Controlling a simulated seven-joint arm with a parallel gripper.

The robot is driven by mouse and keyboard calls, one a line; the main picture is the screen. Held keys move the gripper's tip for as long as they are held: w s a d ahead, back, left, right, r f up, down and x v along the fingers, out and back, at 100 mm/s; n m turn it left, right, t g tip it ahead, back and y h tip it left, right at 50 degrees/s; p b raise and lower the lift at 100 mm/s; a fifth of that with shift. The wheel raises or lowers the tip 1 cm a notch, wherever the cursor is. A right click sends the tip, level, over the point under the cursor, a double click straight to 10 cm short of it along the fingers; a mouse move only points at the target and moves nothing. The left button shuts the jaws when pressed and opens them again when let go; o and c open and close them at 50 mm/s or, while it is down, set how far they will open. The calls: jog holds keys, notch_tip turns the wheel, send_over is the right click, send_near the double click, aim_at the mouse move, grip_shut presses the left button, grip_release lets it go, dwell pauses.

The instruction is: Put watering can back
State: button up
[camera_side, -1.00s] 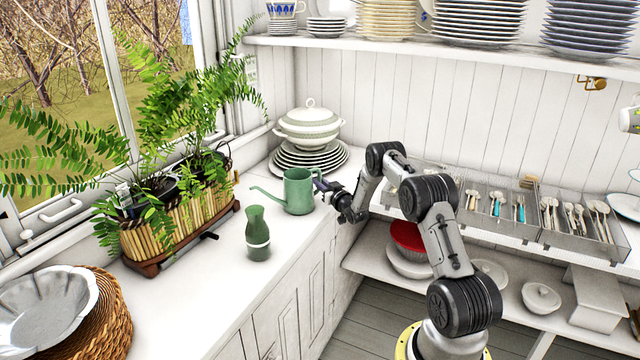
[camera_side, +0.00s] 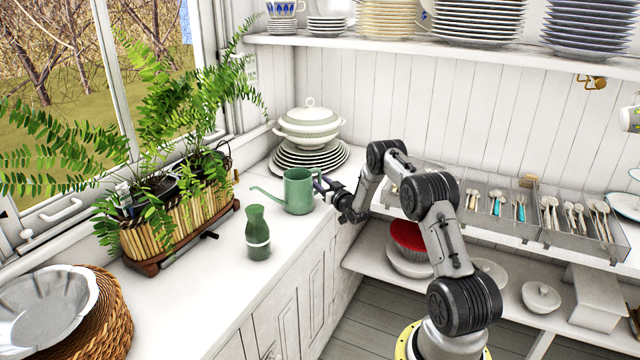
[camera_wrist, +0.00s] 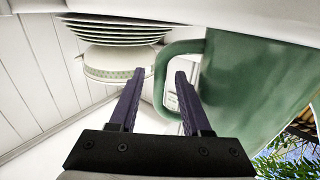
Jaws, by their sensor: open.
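The green watering can (camera_side: 298,192) stands upright on the white counter, its spout pointing left toward the planter. In the wrist view its body (camera_wrist: 258,85) fills the right side and its handle (camera_wrist: 163,75) loops out to the left. My gripper (camera_side: 320,184) is at the can's right side, by the handle. In the wrist view the two dark fingers (camera_wrist: 158,85) are open, with part of the handle showing between and beyond their tips. I cannot tell whether a finger touches the handle.
A green vase (camera_side: 257,234) stands in front of the can. A plate stack with a lidded tureen (camera_side: 309,127) is behind it. A fern planter (camera_side: 180,222) is at the left by the window. A cutlery tray (camera_side: 505,211) is at the right. Front counter is partly clear.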

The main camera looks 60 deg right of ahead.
jog(key=v, duration=1.1)
jog(key=w+a+r+n+g+y, duration=0.1)
jog(key=w+a+r, duration=0.25)
jog(key=r, duration=0.25)
jog(key=w+a+r+n+g+y, duration=0.1)
jog(key=w+a+r+y, duration=0.15)
jog(key=a+r, duration=0.2)
jog(key=a+r+n+g+y, duration=0.1)
jog(key=a+r+g+y, duration=0.1)
jog(key=a+r, duration=0.85)
jog(key=s+a+r+n+g+y, duration=0.2)
jog(key=s+a+r, duration=0.1)
jog(key=s+a, duration=1)
jog(key=s+a+n+g+y, duration=0.1)
jog(key=s+a, duration=0.5)
jog(key=s, duration=0.2)
jog(key=s+a+f+n+g+y, duration=0.1)
jog(key=s+a+g, duration=0.1)
jog(key=s+a, duration=0.4)
jog(key=s, duration=0.3)
jog(key=shift+f, duration=0.35)
